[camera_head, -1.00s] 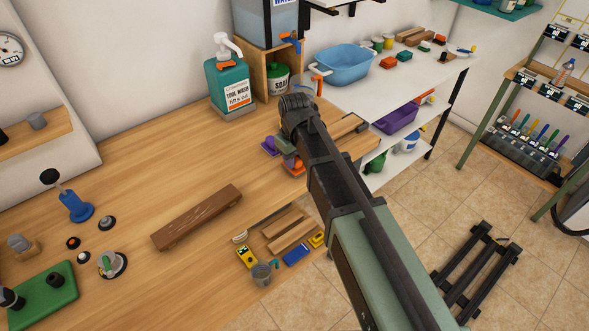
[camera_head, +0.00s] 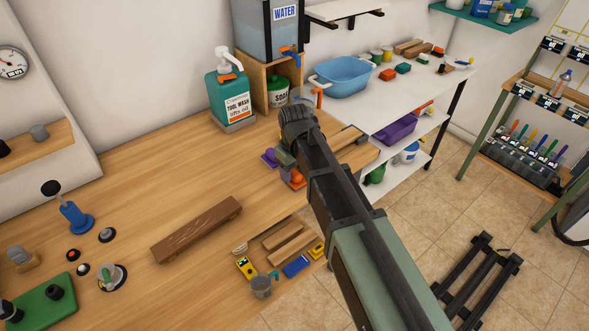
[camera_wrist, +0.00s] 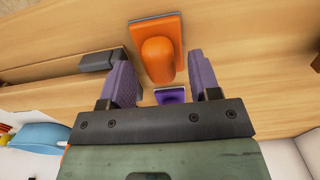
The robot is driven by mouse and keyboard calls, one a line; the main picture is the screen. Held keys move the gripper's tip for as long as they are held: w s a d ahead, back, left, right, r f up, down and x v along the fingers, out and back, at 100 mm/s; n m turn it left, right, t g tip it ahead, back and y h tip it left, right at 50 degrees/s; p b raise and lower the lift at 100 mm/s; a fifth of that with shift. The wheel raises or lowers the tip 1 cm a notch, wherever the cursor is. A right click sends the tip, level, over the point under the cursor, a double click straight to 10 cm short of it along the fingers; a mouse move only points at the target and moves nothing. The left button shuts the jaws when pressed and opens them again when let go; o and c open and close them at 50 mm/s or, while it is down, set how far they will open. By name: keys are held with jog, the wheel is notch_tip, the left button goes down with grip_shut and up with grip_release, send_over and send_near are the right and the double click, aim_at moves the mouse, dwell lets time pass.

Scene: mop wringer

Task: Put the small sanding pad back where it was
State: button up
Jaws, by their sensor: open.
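A small purple sanding pad (camera_head: 269,157) lies on the wooden bench near its right end, left of my gripper in the head view. It also shows in the wrist view (camera_wrist: 172,96), seen between my fingers and close to the palm. A larger orange block (camera_head: 297,184) with a rounded handle lies on the bench nearby; in the wrist view the orange block (camera_wrist: 157,58) has its handle between and beyond the fingertips. My gripper (camera_wrist: 159,62) is open, with one purple finger on each side. Nothing is held. In the head view my arm partly hides this area.
A dark grey block (camera_wrist: 100,60) lies beside the left finger. A brown wooden plank (camera_head: 197,229) is mid-bench. The tool wash bottle (camera_head: 230,92) and blue basin (camera_head: 343,76) stand behind. Wood pieces and a yellow tool (camera_head: 246,267) lie near the front edge.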

aim_at(296, 172)
notch_tip(296, 172, up, 11)
jog(key=p, duration=0.9)
jog(key=shift+p, duration=0.4)
jog(key=s+d+m, duration=0.7)
jog(key=s+d, duration=0.8)
jog(key=d, duration=0.2)
jog(key=shift+d+m, duration=0.3)
jog(key=shift+m, duration=0.1)
